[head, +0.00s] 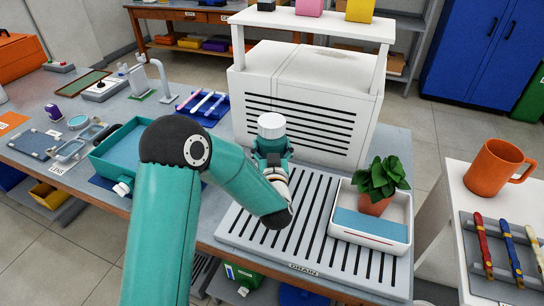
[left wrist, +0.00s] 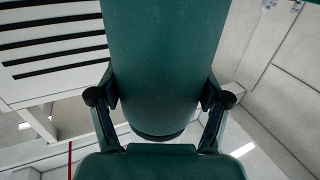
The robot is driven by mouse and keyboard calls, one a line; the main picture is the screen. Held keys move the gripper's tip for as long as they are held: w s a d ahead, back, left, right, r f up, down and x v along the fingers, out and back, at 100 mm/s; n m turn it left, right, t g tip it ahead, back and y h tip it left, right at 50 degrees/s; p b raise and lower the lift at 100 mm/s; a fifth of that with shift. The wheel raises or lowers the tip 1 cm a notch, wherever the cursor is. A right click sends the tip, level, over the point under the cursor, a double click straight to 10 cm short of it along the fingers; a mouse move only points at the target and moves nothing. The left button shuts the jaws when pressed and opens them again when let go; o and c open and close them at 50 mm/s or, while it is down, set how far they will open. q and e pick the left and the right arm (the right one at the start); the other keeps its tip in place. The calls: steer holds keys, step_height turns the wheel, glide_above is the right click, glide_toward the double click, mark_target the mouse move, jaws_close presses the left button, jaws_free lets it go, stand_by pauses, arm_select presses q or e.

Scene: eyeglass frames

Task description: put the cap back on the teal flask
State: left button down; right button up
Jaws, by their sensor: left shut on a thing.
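My left gripper (head: 272,160) is over the back of the slatted drain board, in front of the white vented unit. In the left wrist view my left gripper (left wrist: 160,98) has a pad on each side of a teal cylinder, the flask (left wrist: 163,60), and is shut on it. In the head view a white cylindrical top (head: 271,126) rises above the gripper; I cannot tell whether it is the cap or the flask's own neck. The gripper hides most of the flask in that view. No separate cap can be made out with certainty. My right gripper is not in view.
The drain board (head: 305,215) is mostly bare. A white tray (head: 372,241) with a potted plant (head: 380,182) stands to the right. The white vented unit (head: 305,95) rises just behind. A teal tray (head: 118,155) and a blue rack (head: 203,108) with tubes lie left.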

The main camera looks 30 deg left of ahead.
arm_select(q)
step_height(320, 180, down, 4)
steer(key=shift+r, duration=0.2)
stand_by(0.3)
jaws_free()
steer(key=shift+f, duration=0.1)
